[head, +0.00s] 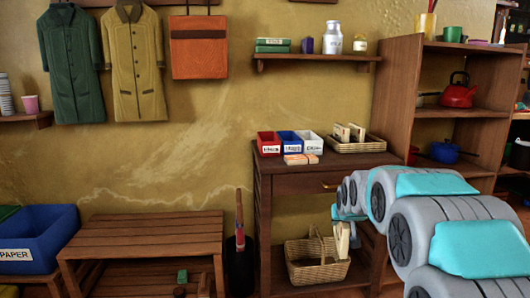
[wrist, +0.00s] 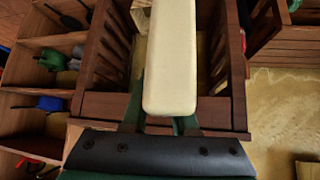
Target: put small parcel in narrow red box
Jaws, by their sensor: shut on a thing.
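The narrow red box (head: 269,144) stands on the wooden counter at the left end of a row, with a white label on its front. Small flat orange-and-white packets (head: 300,159) lie on the counter in front of the row; they may be parcels. My gripper (head: 341,222) is low in front of the counter, below its top and beside the lower basket. It is shut on a long cream block (wrist: 170,60), which also shows in the head view (head: 342,242). I cannot tell whether this block is the small parcel.
A blue box (head: 289,143) and a white box (head: 310,144) stand beside the red one. A wicker tray (head: 362,147) with cream blocks is at their right. A handled basket (head: 306,272) sits on the lower shelf.

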